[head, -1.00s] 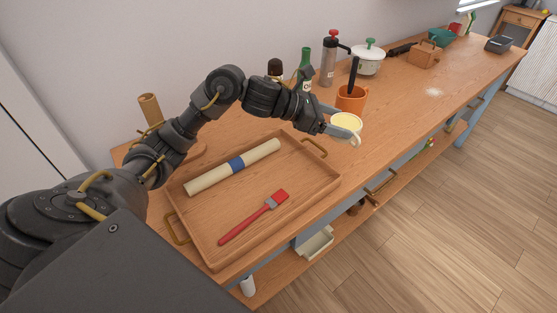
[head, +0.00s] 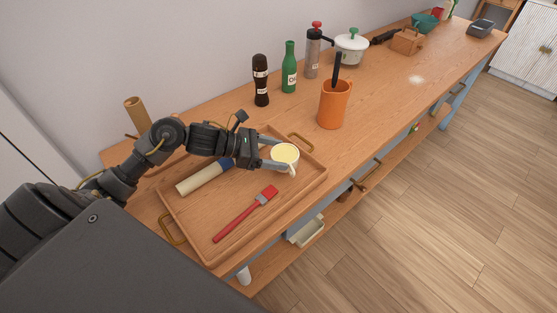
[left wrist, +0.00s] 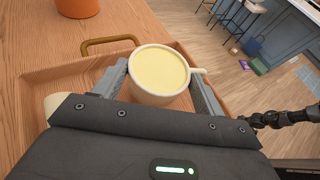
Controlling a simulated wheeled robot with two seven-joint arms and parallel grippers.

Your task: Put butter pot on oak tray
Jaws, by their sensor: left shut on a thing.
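The butter pot (head: 285,155) is a cream cup with a side handle and pale yellow contents. My left gripper (head: 277,157) is shut on it, with a finger on each side, and holds it upright. In the left wrist view the butter pot (left wrist: 158,75) sits between the two fingers. The oak tray (head: 199,237) is a shallow wooden tray with brass handles, and the pot is over its far right part. I cannot tell whether the pot touches the tray floor. My right gripper is not in view.
On the tray lie a rolled cream cylinder with a blue band (head: 200,180) and a red brush (head: 246,213). An orange mug (head: 333,106) stands just beyond the tray. A dark bottle (head: 261,80) and a green bottle (head: 289,68) stand near the wall.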

